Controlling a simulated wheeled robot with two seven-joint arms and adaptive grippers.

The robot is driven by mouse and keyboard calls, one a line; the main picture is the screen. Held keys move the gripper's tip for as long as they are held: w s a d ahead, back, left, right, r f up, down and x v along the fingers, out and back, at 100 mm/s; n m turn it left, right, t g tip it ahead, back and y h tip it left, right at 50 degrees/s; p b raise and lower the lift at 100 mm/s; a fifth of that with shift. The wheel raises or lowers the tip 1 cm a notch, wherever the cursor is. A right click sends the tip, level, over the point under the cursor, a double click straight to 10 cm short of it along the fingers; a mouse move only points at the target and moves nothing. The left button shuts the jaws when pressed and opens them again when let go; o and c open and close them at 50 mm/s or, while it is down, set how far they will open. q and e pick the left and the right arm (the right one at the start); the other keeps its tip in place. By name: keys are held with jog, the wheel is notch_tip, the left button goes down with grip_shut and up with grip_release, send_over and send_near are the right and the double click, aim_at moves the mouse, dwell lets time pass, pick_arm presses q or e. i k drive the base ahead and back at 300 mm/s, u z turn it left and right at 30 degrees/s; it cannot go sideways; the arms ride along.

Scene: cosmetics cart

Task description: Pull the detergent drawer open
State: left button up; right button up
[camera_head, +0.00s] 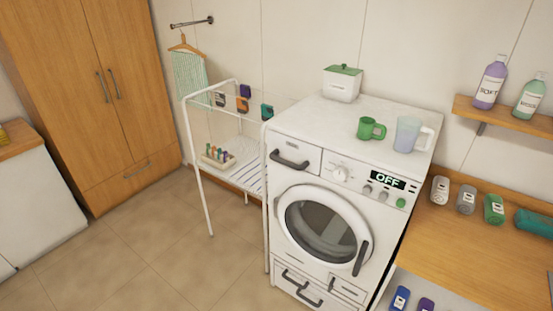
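The white washing machine (297,224) stands in the middle of the view. Its detergent drawer (305,152) is at the top left of the front panel, with a dark curved handle (289,160). The drawer front looks flush with the panel, so it appears closed. Neither of my grippers is in view.
A green cup (371,129), a clear measuring jug (408,135) and a white box with a green lid (342,83) stand on the machine. A white drying rack (205,190) is close on its left, a wooden counter (465,240) on its right. Floor in front is clear.

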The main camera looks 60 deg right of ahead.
aim_at(295, 153)
jog(key=z, duration=0.75)
jog(key=i, duration=1)
jog(key=z, duration=0.95)
